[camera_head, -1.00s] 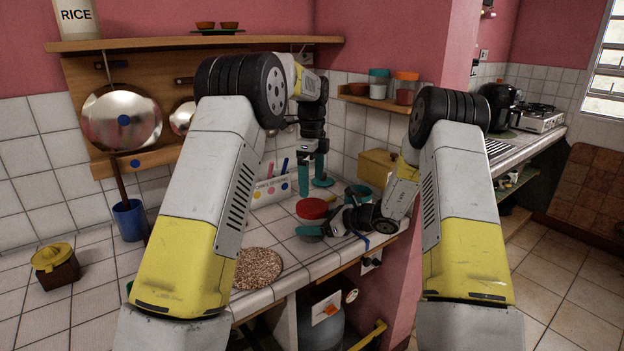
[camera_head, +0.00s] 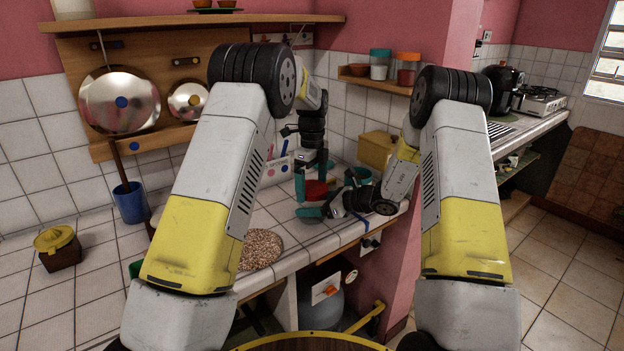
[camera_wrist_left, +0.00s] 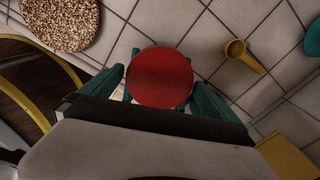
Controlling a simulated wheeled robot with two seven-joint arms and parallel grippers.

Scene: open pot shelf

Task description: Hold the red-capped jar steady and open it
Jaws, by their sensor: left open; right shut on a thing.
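The red-capped jar (camera_head: 316,190) stands near the front edge of the tiled counter, in front of the corner wall. Its round red cap (camera_wrist_left: 160,77) fills the middle of the left wrist view. My left gripper (camera_head: 312,184) points down from above, open, with its teal fingers on either side of the cap. A gap shows between cap and fingers in the left wrist view. My right gripper (camera_head: 318,211) comes in low from the right and is shut on the jar's body below the cap. The jar's body is mostly hidden by the grippers.
A speckled round mat (camera_head: 259,249) lies left of the jar. A yellow box (camera_head: 376,149) stands behind it. A yellow scoop (camera_wrist_left: 240,55) lies beside it in the left wrist view. A blue holder (camera_head: 130,203) and yellow-lidded pot (camera_head: 58,246) stand farther left.

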